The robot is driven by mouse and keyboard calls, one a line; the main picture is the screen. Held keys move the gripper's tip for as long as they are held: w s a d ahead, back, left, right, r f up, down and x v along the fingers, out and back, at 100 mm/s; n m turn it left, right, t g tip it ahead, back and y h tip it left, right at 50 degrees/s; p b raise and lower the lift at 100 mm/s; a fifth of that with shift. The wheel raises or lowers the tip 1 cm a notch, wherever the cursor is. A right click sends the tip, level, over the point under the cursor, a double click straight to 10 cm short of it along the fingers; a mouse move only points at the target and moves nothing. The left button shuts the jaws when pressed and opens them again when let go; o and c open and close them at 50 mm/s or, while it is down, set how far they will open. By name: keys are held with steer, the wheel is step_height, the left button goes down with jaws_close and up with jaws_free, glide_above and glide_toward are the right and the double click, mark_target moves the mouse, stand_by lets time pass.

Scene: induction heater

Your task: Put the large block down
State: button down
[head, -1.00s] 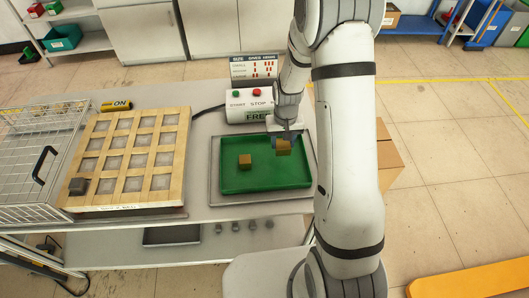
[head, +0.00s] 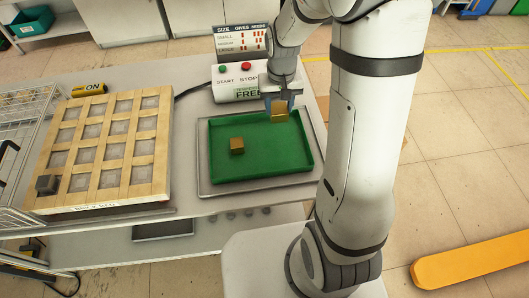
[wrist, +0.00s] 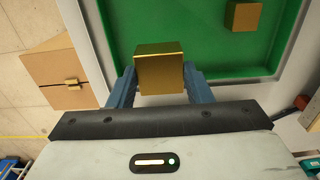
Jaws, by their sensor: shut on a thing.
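My gripper (head: 281,101) is shut on a gold-coloured block (head: 279,113), which shows against the back right rim of the green tray (head: 262,171). In the wrist view the held block (wrist: 160,70) sits between the two blue fingers, with the green tray floor beyond it. The block appears to be held above the tray; the exact gap under it cannot be told. A second gold block (head: 236,145) lies in the left part of the tray, apart from the held one. It also shows at the top of the wrist view (wrist: 243,15).
A wooden grid (head: 110,146) with grey squares lies left of the tray, with a dark block (head: 47,184) at its front left. A START/STOP box (head: 235,83) and a size sign (head: 241,41) stand behind the tray. The tray's front and right are clear.

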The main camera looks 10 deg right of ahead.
steer(key=s+b, duration=0.3)
glide_above(279, 144)
step_height(279, 144, down, 9)
steer(key=shift+w+r, duration=0.1)
stand_by(0.4)
steer(key=shift+f+b, duration=0.25)
steer(key=shift+b, duration=0.05)
steer(key=c, duration=0.7)
jaws_free()
steer(key=shift+r, duration=0.1)
